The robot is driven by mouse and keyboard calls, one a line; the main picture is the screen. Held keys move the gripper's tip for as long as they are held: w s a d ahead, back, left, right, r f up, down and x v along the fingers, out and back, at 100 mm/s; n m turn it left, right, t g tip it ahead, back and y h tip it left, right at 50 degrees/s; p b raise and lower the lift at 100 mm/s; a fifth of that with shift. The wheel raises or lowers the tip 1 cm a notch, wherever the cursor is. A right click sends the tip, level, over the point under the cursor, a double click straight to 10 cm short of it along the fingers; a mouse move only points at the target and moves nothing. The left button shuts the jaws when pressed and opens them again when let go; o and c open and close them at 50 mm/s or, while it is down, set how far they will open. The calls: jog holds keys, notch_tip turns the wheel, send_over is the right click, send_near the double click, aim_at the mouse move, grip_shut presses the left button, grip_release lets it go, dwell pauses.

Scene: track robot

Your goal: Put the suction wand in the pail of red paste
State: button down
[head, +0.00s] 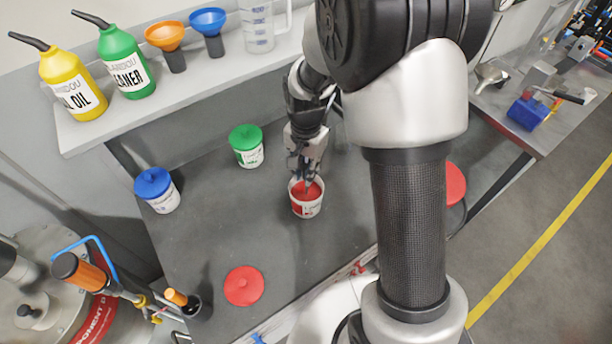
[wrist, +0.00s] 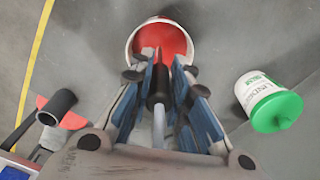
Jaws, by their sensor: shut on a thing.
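The open pail of red paste (head: 306,207) stands upright on the dark bench top; it also shows in the wrist view (wrist: 133,42), with red paste inside. My gripper (head: 304,172) is right over the pail, pointing down. In the wrist view my gripper (wrist: 163,80) is shut on the suction wand (wrist: 157,88), whose black part shows between the fingers. The wand's lower end points at the red paste, over or inside the pail's mouth. I cannot tell whether it touches the paste or the pail's bottom. The fingers hide much of the wand.
A green-lidded pail (head: 247,156) and a blue-lidded pail (head: 163,203) stand to the left. A red lid (head: 243,286) lies near the front edge. Another red disc (head: 455,184) is partly behind my arm. Bottles and funnels stand on the shelf (head: 195,97).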

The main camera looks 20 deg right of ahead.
jog(key=shift+f, duration=1.25)
jog(key=shift+f+b, duration=0.15)
jog(key=shift+b, duration=0.15)
jog(key=c, duration=1.5)
grip_release()
